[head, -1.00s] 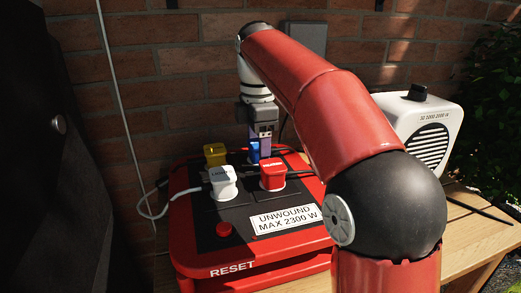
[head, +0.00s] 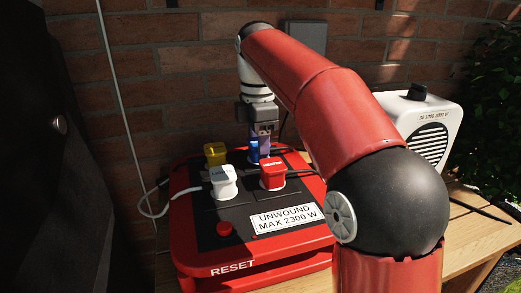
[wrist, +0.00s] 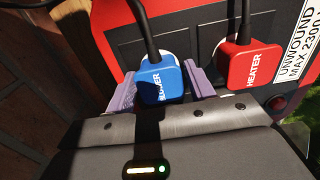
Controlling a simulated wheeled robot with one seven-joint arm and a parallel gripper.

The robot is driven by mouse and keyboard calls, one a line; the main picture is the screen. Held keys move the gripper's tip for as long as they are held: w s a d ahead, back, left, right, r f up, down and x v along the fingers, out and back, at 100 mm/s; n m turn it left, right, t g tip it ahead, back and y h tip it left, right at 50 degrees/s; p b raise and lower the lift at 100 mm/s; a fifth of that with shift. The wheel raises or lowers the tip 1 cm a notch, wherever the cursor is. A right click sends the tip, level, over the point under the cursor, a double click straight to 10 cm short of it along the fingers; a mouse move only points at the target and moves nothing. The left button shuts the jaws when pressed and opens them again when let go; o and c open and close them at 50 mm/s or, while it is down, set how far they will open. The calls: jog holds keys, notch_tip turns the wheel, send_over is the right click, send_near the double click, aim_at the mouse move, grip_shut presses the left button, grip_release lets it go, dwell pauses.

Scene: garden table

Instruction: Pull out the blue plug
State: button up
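The blue plug (wrist: 161,80) stands in its socket on the red power box (head: 190,245). In the wrist view it lies between the two purple fingers of my gripper (wrist: 161,88), which press against its left and right sides. A dark cable runs up from it. In the head view the plug (head: 253,152) is partly hidden by my gripper (head: 260,150), which points down from above at the back of the box. The red plug (wrist: 250,67), marked HEATER, sits just right of my right finger in the wrist view.
A yellow plug (head: 215,154) and a white plug (head: 223,181) stand to the left in the head view. A red reset button (head: 224,229) is at the front. A white heater (head: 425,130) stands right, and a brick wall (head: 150,70) is close behind.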

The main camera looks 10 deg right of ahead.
jog(key=c, duration=1)
jog(key=shift+r+p, duration=0.7)
jog(key=shift+r, duration=2.3)
